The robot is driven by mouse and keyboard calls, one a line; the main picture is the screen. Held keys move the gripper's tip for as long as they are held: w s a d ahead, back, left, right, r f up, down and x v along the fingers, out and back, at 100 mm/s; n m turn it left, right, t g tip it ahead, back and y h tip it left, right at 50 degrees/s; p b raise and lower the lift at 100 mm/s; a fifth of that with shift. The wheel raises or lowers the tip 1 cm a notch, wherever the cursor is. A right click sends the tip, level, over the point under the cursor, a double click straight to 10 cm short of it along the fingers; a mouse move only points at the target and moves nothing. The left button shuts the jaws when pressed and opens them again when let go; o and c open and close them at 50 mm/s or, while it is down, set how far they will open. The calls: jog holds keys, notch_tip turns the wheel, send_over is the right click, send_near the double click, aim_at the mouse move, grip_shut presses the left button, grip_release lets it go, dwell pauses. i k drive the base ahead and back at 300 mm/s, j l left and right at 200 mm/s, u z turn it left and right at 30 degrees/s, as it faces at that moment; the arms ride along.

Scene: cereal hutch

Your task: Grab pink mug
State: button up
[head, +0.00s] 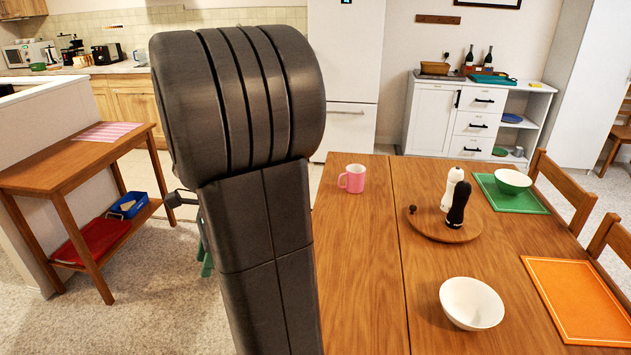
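The pink mug (354,179) stands upright near the far left edge of the wooden dining table (358,270) in the head view. Its handle points left. The inside of the mug is pale, and nothing touches the mug. My dark arm rises large in the foreground, to the left of the mug, and covers part of the table's left edge. Only a small dark part shows past the arm's left side, and I cannot make out gripper fingers. My gripper is not visible, so its distance from the mug cannot be seen.
On the table are a round board (428,228) with white and black mills, a white bowl (471,303), an orange mat (580,300), and a green mat (512,194) with a bowl. Chairs line the right side. A wooden side table (60,165) stands left.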

aim_at(355, 175)
jog(key=u, duration=0.45)
jog(key=j+u, duration=0.1)
jog(key=u, duration=0.3)
jog(key=i+u, duration=0.1)
jog(key=u, duration=0.75)
jog(key=i+z, duration=0.95)
jog(key=z, duration=0.2)
jog(key=i+z, duration=0.75)
jog(key=i+l+u, duration=0.1)
jog(key=i+u, duration=0.15)
jog(key=i, duration=0.75)
jog(key=i+z, duration=0.15)
jog(key=z, duration=0.3)
jog(key=i+j+z, duration=0.1)
jog(key=z, duration=0.4)
jog(key=i+j+z, duration=0.2)
jog(key=z, duration=2.75)
